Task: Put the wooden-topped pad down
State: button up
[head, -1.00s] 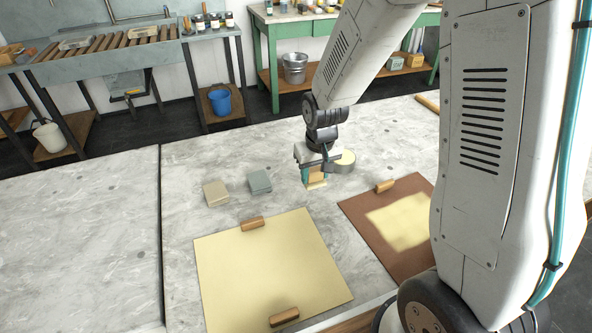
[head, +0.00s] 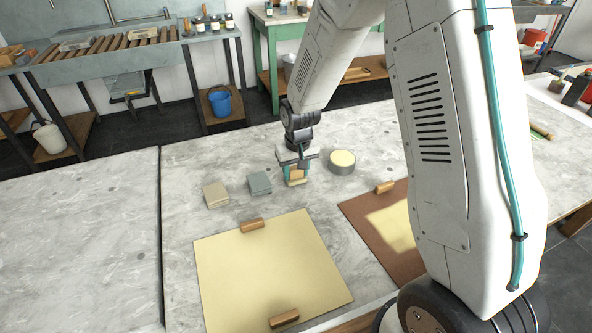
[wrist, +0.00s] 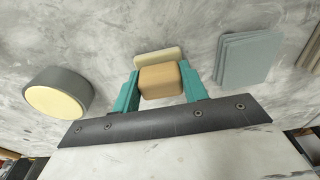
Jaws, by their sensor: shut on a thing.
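The wooden-topped pad (head: 297,181) is in my gripper (head: 296,173), just above or on the grey marbled table; I cannot tell whether it touches. In the wrist view its wooden top (wrist: 161,80) sits between the two teal fingers of my gripper (wrist: 162,88), which are shut on it. Its pale cream base (wrist: 158,55) sticks out beyond the wood. The pad looks upright.
A grey-blue stack (head: 260,183) stands close left of the pad, and a beige block (head: 216,195) beyond it. A round grey tin with cream top (head: 342,163) stands to the right. Nearer are a yellow sheet (head: 270,265) and a brown board (head: 366,222). Bare table (head: 230,160) lies behind the stacks.

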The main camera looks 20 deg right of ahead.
aim_at(297, 180)
jog(key=shift+f, duration=0.1)
jog(key=o, duration=1)
jog(key=shift+c, duration=0.2)
jog(key=s+d+r, duration=0.1)
jog(key=s+r, duration=0.3)
jog(key=r, duration=0.6)
jog(key=s+r, duration=0.4)
jog(key=r, duration=0.5)
jog(key=s+d+r, duration=0.1)
jog(key=s+r, duration=0.3)
jog(key=s, duration=0.8)
jog(key=s+d+r, duration=0.1)
jog(key=s+r, duration=0.3)
jog(key=s, duration=0.9)
jog(key=shift+r, duration=0.15)
jog(key=shift+w, duration=0.1)
